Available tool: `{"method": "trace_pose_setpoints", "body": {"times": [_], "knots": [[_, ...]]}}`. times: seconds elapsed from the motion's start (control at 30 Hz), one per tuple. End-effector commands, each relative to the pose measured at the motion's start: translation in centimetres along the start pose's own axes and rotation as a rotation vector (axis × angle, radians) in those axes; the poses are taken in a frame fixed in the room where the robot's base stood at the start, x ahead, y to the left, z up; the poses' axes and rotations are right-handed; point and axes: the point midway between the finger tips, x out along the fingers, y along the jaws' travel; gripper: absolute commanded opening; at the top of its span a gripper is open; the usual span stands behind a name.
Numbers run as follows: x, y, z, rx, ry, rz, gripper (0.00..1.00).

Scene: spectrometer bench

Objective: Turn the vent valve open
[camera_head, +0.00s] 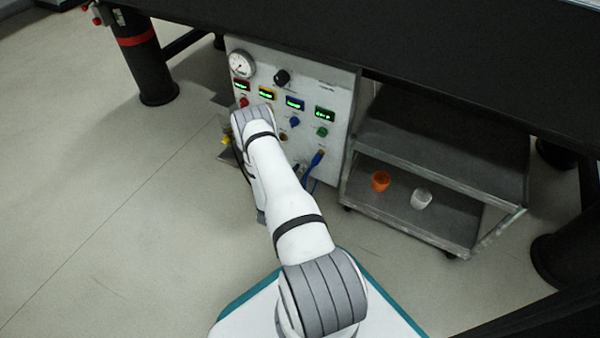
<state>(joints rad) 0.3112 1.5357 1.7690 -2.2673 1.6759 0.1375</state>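A pale control panel (340,85) stands under the dark bench. It carries a black knob (282,77), a red knob (244,102), a blue knob (294,122) and a green knob (322,132). A small yellow part (226,140) shows at the panel's left, beside my arm. The labels are too small to read, so I cannot tell which part is the vent valve or how it is turned. My white arm reaches up to the panel front and covers its lower left. My gripper is not visible; the arm hides that area.
A round gauge (241,64) and several lit displays sit on the panel. Blue cables (316,160) hang low on it. A grey cart (440,150) stands at the right, with an orange cup (381,181) and a white cup (421,198). The floor at left is clear.

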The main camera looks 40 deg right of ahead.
Motion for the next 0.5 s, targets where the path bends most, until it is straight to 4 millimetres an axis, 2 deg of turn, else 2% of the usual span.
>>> {"method": "trace_pose_setpoints", "body": {"times": [0.03,0.23,0.5], "knots": [[-0.01,-0.02,-0.02,0.0,0.0,0.0,0.38],[0.01,-0.02,-0.01,-0.001,0.0,0.0,0.53],[-0.29,0.02,0.06,-0.001,0.001,0.001,0.53]]}}
